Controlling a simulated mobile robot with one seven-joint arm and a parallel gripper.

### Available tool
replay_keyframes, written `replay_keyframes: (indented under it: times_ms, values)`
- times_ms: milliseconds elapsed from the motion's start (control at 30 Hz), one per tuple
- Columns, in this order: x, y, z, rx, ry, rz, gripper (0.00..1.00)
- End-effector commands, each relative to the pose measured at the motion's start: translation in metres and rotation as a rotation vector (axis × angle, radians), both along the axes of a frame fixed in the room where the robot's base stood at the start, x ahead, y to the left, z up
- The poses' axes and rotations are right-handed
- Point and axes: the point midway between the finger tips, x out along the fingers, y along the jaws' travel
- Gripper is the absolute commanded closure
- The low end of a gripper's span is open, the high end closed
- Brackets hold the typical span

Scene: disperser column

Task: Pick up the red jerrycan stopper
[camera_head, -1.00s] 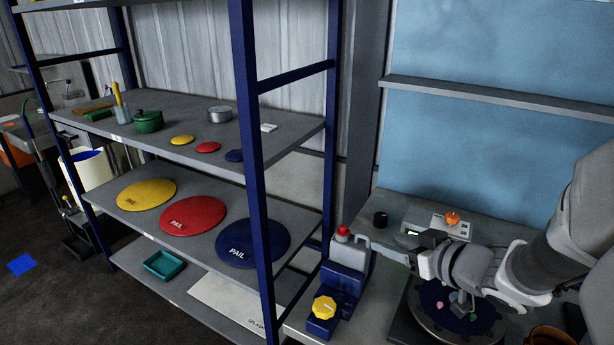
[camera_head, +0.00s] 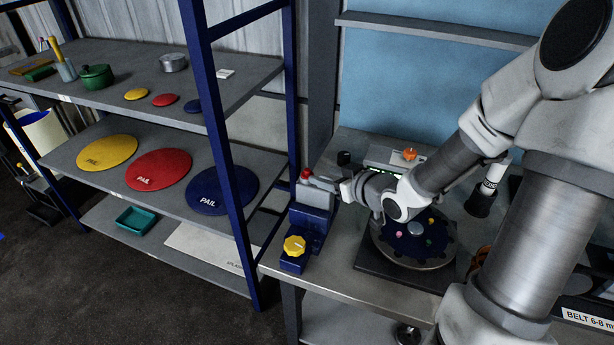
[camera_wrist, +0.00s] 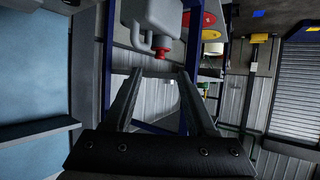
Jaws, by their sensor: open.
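The red stopper (camera_head: 307,173) sits on top of the pale grey jerrycan (camera_head: 316,193), which stands on a blue stand at the left end of the workbench. My gripper (camera_head: 326,182) is just right of the stopper, with its fingers pointing left toward it. In the wrist view the picture is upside down: the jerrycan (camera_wrist: 163,14) hangs from the top edge with the red stopper (camera_wrist: 162,53) below it. The open fingers (camera_wrist: 160,74) point toward the stopper, which shows just past the tips, between their lines. Nothing is held, and no contact is visible.
A yellow knob (camera_head: 294,245) is on the stand's front. A dark round plate (camera_head: 410,246) lies under my arm. A device with an orange knob (camera_head: 410,154) and a black cup (camera_head: 344,158) stand behind. A blue-framed shelf (camera_head: 215,110) rises close on the left.

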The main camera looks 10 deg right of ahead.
Motion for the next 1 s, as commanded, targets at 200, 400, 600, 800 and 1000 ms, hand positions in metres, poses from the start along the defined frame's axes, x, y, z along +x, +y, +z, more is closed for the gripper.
replay_keyframes:
  times_ms: [200, 400, 600, 800, 1000]
  values:
    - [0.019, 0.008, -0.01, 0.0, -0.001, 0.0, 0.43]
    - [0.031, 0.013, -0.016, 0.002, 0.001, 0.001, 0.43]
    - [0.053, 0.022, -0.028, 0.002, 0.0, 0.0, 0.43]
    - [0.063, 0.025, -0.033, 0.0, 0.0, -0.001, 0.43]
    - [0.063, 0.025, -0.033, 0.0, 0.0, -0.001, 0.45]
